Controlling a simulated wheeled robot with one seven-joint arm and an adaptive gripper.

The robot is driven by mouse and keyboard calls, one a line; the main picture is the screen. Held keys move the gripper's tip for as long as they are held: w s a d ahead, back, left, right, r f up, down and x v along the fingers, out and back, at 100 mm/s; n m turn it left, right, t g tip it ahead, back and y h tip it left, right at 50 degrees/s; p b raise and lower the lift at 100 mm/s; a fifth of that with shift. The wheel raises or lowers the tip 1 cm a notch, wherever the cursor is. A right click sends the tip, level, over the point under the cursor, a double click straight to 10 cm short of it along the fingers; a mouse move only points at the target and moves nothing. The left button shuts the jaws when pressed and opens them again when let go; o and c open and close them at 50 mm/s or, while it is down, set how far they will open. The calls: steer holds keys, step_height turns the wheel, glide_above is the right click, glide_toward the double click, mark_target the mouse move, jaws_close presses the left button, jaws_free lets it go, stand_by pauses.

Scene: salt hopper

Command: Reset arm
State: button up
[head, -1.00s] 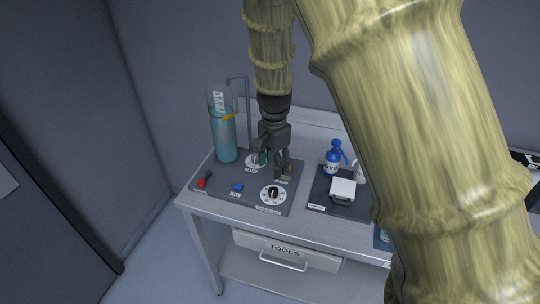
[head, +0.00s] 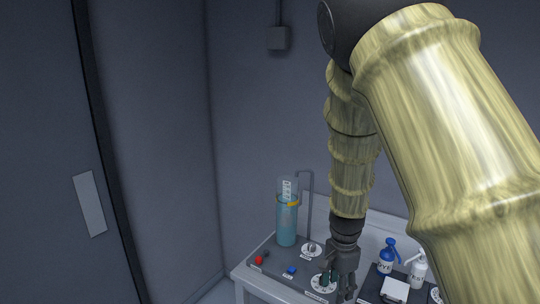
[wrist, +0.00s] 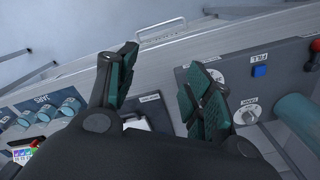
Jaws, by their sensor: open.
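My gripper (head: 341,284) hangs at the end of my arm, pointing down over the right part of the control panel (head: 268,267), beside the large dial (head: 322,284). In the wrist view its two teal-padded fingers are spread apart with nothing between them (wrist: 160,85). I cannot tell its exact height above the table. The blue button (wrist: 260,71) and a small knob (wrist: 249,115) show to the right of the fingers in that view.
A clear cylinder of teal liquid (head: 287,222) stands at the back left of the panel, beside a bent pipe (head: 310,205). A blue bottle (head: 386,258), white bottle (head: 418,270) and white box (head: 395,290) stand right of my gripper. A wall rises behind.

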steer(key=s+d+f+n+b, duration=0.1)
steer(key=s+d+f+n, duration=0.1)
steer(key=s+f, duration=0.45)
steer(key=s+d+f+n+h+b, duration=0.1)
steer(key=s+d+f+n, duration=0.15)
steer(key=f, duration=0.65)
steer(key=s+d+f+n+b, duration=0.1)
steer(key=s+f+b, duration=0.1)
steer(key=s+f, duration=0.45)
steer(key=s+f+n+b, duration=0.1)
steer(key=s+f+n, duration=0.3)
steer(key=s+f, duration=0.4)
steer(key=s+a+f+n+y+b, duration=0.1)
steer(key=s+f+n+b, duration=0.1)
steer(key=s+f, duration=0.7)
steer(key=s+n, duration=0.1)
steer(key=s, duration=0.3)
steer(key=shift+s+a+f+n, duration=0.15)
steer(key=shift+s+a+n, duration=0.15)
steer(key=shift+n, duration=0.05)
